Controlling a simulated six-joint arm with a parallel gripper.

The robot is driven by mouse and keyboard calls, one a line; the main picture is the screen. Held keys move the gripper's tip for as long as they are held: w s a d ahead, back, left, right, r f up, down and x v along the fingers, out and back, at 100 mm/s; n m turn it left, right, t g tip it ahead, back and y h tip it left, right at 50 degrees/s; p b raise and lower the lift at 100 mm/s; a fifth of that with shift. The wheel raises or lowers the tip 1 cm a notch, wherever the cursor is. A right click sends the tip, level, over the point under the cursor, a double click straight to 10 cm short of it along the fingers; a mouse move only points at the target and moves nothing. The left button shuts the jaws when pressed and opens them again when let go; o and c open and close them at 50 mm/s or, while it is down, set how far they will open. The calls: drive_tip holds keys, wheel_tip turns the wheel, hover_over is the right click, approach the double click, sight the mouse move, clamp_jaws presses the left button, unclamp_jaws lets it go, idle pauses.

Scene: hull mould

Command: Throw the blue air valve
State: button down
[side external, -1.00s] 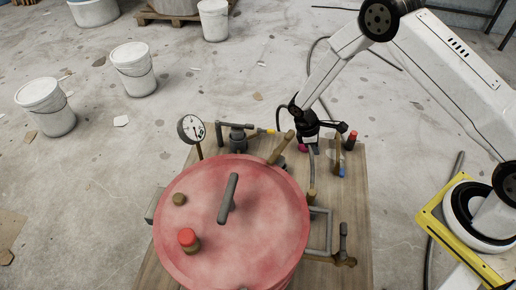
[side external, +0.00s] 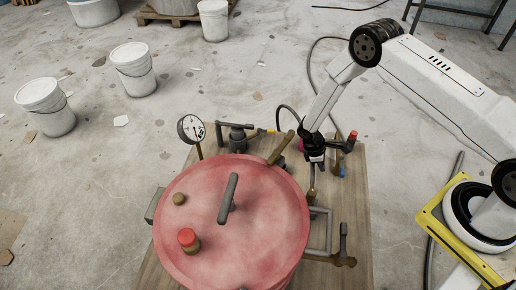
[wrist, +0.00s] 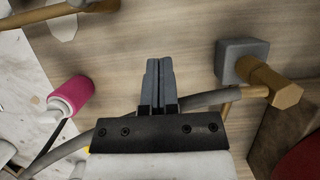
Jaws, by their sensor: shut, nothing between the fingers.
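A small blue part (side external: 342,171), which may be the blue air valve, shows near the right end of the pipework on the wooden board. It is small, and I cannot make out its handle or which way it is set. My gripper (side external: 315,160) is low over the board, just left of that part. In the wrist view my gripper (wrist: 159,85) has its two fingers together with nothing between them, pointing over the wood and a grey hose. No clearly blue valve shows in the wrist view.
The red lidded pot (side external: 265,215) stands close in front. A gauge (side external: 191,129) rises at its left. A red-topped fitting (side external: 351,141) stands right of my gripper. The wrist view shows a pink cylinder (wrist: 71,96) at left and a grey block on brass (wrist: 240,61) at right.

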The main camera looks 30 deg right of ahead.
sight(344, 174)
drive_tip(key=shift+s+d+f, duration=0.3)
drive_tip(key=shift+s+d, duration=0.5)
drive_tip(key=shift+s+d+f, duration=0.25)
drive_tip(key=shift+s+d, duration=0.5)
drive_tip(key=shift+d, duration=0.05)
drive_tip(key=shift+s+d+n+t, duration=0.25)
drive_tip(key=shift+s+n, duration=0.25)
drive_tip(key=shift+n, duration=0.3)
drive_tip(key=shift+s+d+n+t+h, duration=0.2)
drive_tip(key=shift+s+d+n+t, duration=0.15)
drive_tip(key=shift+n, duration=0.45)
drive_tip(key=shift+s+d+n+t+h, duration=0.2)
drive_tip(key=shift+s+n, duration=0.25)
drive_tip(key=shift+n, duration=0.35)
drive_tip(key=s+d+n+t, duration=0.1)
drive_tip(key=d+n+t, duration=0.1)
drive_tip(key=d+n, duration=0.3)
drive_tip(key=shift+s+d+n, duration=0.3)
drive_tip(key=shift+d+n, duration=0.1)
drive_tip(key=shift+d, duration=1.15)
drive_tip(key=shift+s, duration=0.1)
